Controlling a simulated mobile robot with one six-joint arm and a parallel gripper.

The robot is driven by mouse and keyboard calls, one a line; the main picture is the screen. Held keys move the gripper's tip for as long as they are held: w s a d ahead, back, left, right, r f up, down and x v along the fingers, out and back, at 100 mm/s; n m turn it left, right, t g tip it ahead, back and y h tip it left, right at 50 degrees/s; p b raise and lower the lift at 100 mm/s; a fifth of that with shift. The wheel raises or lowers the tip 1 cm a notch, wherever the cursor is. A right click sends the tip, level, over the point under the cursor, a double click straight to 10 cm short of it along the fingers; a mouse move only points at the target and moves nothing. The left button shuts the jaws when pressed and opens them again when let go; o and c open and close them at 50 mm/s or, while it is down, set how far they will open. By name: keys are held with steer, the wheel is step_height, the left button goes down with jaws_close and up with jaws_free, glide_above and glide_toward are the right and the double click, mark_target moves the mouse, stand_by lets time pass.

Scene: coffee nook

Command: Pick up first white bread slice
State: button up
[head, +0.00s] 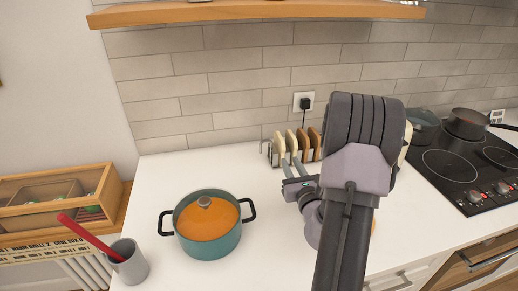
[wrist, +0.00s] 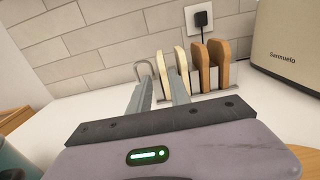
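The first white bread slice (head: 279,145) stands upright at the left end of a metal rack on the counter. In the wrist view the first white slice (wrist: 161,70) shows between my fingertips, partly hidden by the right finger. My gripper (head: 291,160) is in front of the rack. In the wrist view my gripper (wrist: 158,76) is open, its fingers apart and pointing at the slice. I cannot tell whether the tips reach past the slice's near edge. A second white slice (head: 292,142) stands just right of it.
Two brown slices (head: 308,143) stand further right in the rack (wrist: 228,96). A toaster (wrist: 288,40) is right of the rack. A teal pot (head: 208,243) with an orange lid stands at front left. A socket with a plug (head: 304,101) is on the wall behind.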

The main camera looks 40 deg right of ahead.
mark_target(279, 139)
steer(key=b+x, duration=0.1)
steer(key=x, duration=0.6)
steer(key=b+x, duration=0.2)
steer(key=x, duration=0.5)
steer(key=shift+w+d+f, duration=0.15)
steer(key=shift+d+f, duration=0.05)
steer(key=shift+d, duration=0.1)
steer(key=shift+r, duration=0.1)
jaws_close()
